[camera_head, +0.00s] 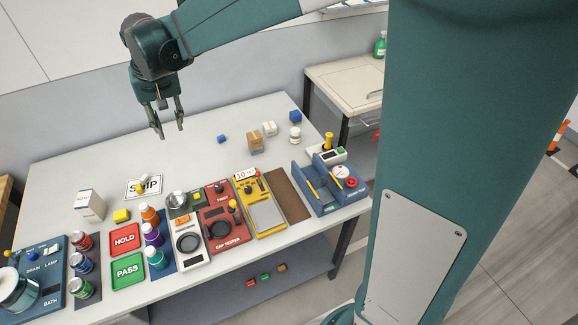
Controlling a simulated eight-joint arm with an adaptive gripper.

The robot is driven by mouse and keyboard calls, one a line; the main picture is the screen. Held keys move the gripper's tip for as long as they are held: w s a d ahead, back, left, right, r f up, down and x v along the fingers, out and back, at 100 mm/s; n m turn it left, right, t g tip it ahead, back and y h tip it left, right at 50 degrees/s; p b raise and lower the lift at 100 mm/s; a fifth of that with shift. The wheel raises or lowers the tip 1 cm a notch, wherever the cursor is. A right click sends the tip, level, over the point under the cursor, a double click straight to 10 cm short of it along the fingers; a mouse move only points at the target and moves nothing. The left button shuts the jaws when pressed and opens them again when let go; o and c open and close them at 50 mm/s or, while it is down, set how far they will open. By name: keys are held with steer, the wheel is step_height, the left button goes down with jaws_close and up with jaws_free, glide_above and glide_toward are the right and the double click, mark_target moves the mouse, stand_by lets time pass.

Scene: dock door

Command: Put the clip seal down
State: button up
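My gripper (170,132) hangs above the back left part of the table, fingers pointing down and apart. I see nothing held between its fingertips. A small yellowish patch shows higher up between the fingers; I cannot tell if it is part of the gripper. I cannot tell for certain which thing is the clip seal. A small pale and yellow thing (144,185) stands on the white SHIP mat (133,193), below and left of my gripper and apart from it.
The table (95,150) is clear at the back left. Small boxes (256,141) stand back right, near a blue tray (323,199).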

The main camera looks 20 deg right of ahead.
steer(key=s+d+r+t, duration=0.1)
steer(key=s+d+r, duration=0.3)
steer(key=s+d, duration=0.45)
steer(key=s+d+f+t, duration=0.1)
steer(key=s+d+t, duration=0.1)
steer(key=s+d, duration=0.6)
steer(key=s+d+f+t, duration=0.2)
steer(key=s+d, duration=0.6)
steer(key=s, duration=0.6)
steer(key=shift+s+h, duration=0.4)
steer(key=shift+d+f, duration=0.1)
steer(key=shift+f, duration=0.05)
